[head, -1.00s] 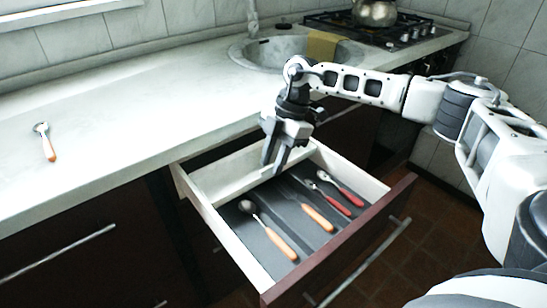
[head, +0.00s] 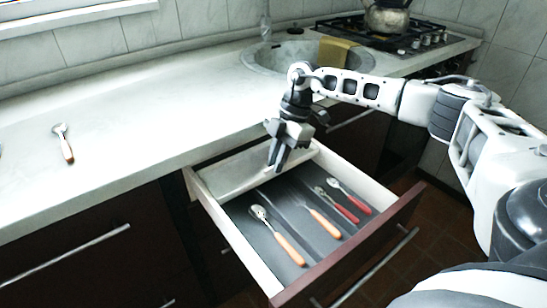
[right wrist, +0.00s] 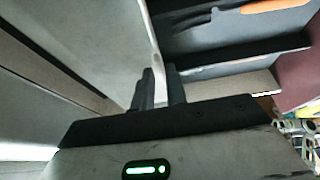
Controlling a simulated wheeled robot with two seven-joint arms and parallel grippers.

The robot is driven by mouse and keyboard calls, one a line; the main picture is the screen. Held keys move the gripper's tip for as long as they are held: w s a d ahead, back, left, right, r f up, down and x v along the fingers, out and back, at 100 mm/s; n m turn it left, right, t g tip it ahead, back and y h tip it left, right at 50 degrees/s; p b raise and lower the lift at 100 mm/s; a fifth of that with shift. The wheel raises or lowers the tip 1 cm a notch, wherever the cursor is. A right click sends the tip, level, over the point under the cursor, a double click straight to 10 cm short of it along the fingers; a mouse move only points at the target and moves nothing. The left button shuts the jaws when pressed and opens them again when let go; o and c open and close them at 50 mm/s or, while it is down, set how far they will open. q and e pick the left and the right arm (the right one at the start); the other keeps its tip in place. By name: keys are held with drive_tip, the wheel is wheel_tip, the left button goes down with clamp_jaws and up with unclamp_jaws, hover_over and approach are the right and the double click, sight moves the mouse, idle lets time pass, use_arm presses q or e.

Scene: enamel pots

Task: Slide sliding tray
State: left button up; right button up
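The sliding tray (head: 228,174) is a pale, shallow tray lying across the back of the open drawer (head: 362,249). My right gripper (head: 274,168) points down at the tray's front edge, right of its middle. In the right wrist view, the fingers (right wrist: 161,88) are nearly together, with the tray's pale rim (right wrist: 152,40) running in between them. The gripper appears shut on this rim; the exact contact is small and dark. My left gripper is in neither view.
In front of the tray, the dark drawer floor holds orange-handled cutlery (head: 288,248) and red-handled cutlery (head: 344,208). Another orange-handled spoon (head: 64,144) lies on the pale counter (head: 130,110). A sink (head: 285,58) and a stove with a kettle (head: 386,18) are behind.

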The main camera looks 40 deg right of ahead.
drive_tip(key=shift+o, duration=0.9)
drive_tip(key=shift+w+d+r, duration=0.1)
drive_tip(key=shift+d+r, duration=0.05)
drive_tip(key=shift+r, duration=0.15)
drive_tip(key=p+v, duration=0.1)
drive_tip(key=v, duration=1.4)
drive_tip(key=shift+r+p, duration=0.2)
drive_tip(key=shift+p, duration=0.1)
drive_tip(key=shift+c, duration=0.3)
